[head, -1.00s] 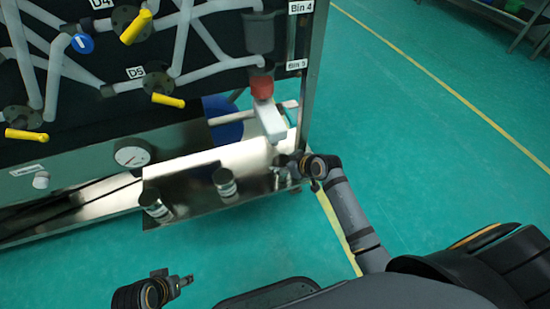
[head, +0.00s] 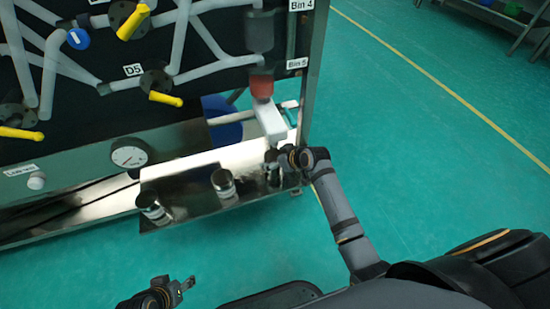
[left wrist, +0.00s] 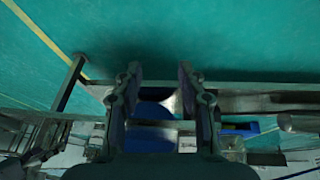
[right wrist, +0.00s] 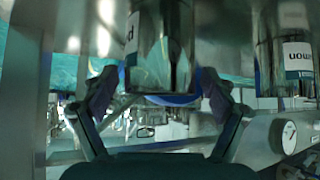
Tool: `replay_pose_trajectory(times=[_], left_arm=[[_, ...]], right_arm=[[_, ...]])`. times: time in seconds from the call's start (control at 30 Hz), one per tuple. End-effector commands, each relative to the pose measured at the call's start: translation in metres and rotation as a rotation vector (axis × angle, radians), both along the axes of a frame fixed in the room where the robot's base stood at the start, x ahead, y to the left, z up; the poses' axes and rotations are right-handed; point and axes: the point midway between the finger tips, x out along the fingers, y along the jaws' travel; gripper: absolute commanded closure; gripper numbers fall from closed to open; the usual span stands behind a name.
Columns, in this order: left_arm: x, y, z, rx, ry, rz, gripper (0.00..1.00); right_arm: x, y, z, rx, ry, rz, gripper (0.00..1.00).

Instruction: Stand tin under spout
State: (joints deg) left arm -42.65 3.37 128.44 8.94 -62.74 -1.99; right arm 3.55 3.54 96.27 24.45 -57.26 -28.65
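Two more tins (head: 223,183) (head: 153,208) stand on the shiny metal shelf (head: 190,193) to the left. One tin (right wrist: 298,55) shows right of the gripper in the right wrist view. Yellow-handled valves (head: 133,22) and a gauge (head: 129,156) are on the panel. The floor in front is clear.

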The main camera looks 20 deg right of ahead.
Motion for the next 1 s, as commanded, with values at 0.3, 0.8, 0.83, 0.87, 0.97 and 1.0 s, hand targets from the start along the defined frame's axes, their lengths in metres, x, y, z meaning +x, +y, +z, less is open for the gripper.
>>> replay_pose_trajectory(times=[0.3, 0.8, 0.83, 0.87, 0.97, 1.0], left_arm=[[-0.001, 0.0, 0.001, 0.0, 0.003, 0.0, 0.6], [-0.011, 0.016, 0.048, 0.076, 0.208, -0.011, 0.6], [-0.012, 0.017, 0.049, 0.078, 0.214, -0.011, 0.6], [-0.012, 0.017, 0.05, 0.08, 0.22, -0.011, 0.6], [-0.013, 0.019, 0.052, 0.085, 0.232, -0.011, 0.6], [-0.013, 0.019, 0.052, 0.086, 0.234, -0.01, 0.6]], right_arm=[[-0.001, -0.001, 0.005, -0.001, 0.0, 0.001, 0.13], [-0.071, -0.034, 0.078, -0.005, 0.0, 0.001, 0.13], [-0.074, -0.035, 0.079, -0.004, 0.001, 0.001, 0.13], [-0.075, -0.035, 0.081, -0.003, 0.001, 0.001, 0.13], [-0.079, -0.036, 0.085, -0.002, 0.0, 0.001, 0.13], [-0.08, -0.037, 0.085, -0.001, 0.001, 0.001, 0.13]])
